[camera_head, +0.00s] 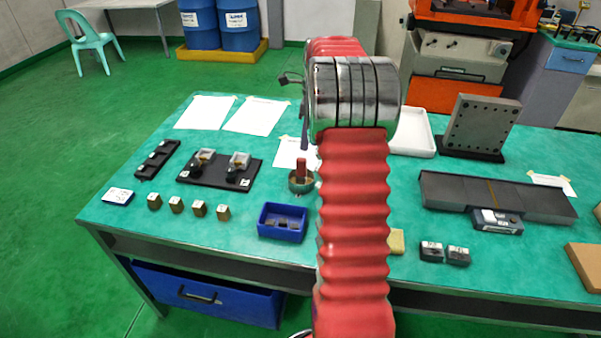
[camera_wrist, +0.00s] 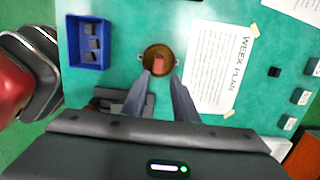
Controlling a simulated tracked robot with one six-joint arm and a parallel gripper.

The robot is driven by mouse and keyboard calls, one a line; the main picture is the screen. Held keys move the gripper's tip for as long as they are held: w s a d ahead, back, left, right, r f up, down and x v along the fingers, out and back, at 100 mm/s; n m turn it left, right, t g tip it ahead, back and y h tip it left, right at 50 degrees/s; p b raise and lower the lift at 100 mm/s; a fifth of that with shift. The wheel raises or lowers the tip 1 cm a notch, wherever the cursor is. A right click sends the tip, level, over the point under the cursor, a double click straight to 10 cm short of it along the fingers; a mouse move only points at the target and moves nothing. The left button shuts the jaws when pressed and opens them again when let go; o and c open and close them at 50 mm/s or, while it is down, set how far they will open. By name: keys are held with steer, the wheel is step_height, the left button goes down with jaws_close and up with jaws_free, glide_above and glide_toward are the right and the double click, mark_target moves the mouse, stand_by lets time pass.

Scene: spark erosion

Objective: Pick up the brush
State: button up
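The brush (camera_head: 301,168) appears to be the red-handled item standing in a small round metal cup (camera_head: 300,186) on the green table, left of my arm in the head view. In the wrist view its red top (camera_wrist: 158,64) shows inside the round brown cup (camera_wrist: 149,52). My gripper (camera_wrist: 162,80) is open, with its two grey fingers apart and pointing toward the cup. The fingertips show close to the cup's near rim; I cannot tell their height above it. Nothing is between the fingers. The brush's lower part is hidden in the cup.
A blue tray (camera_head: 261,222) with small dark blocks stands in front of the cup. A black plate with two fixtures (camera_head: 205,178) lies to the left. Papers (camera_head: 253,116) lie behind. Several small blocks (camera_head: 176,205) line the front left.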

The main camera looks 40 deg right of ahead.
mark_target(302, 158)
steer(key=shift+f, duration=0.1)
steer(key=f, duration=0.8)
steer(key=shift+w+a+f, duration=0.2)
steer(key=shift+w+a, duration=0.15)
steer(key=shift+w, duration=0.05)
steer(key=shift+w+a+f, duration=0.1)
steer(key=shift+a+f, duration=0.1)
steer(key=shift+f, duration=1.1)
steer(key=shift+w+a+f, duration=0.1)
steer(key=shift+a+f, duration=0.05)
steer(key=shift+f, duration=1.1)
steer(key=shift+c, duration=0.7)
jaws_close()
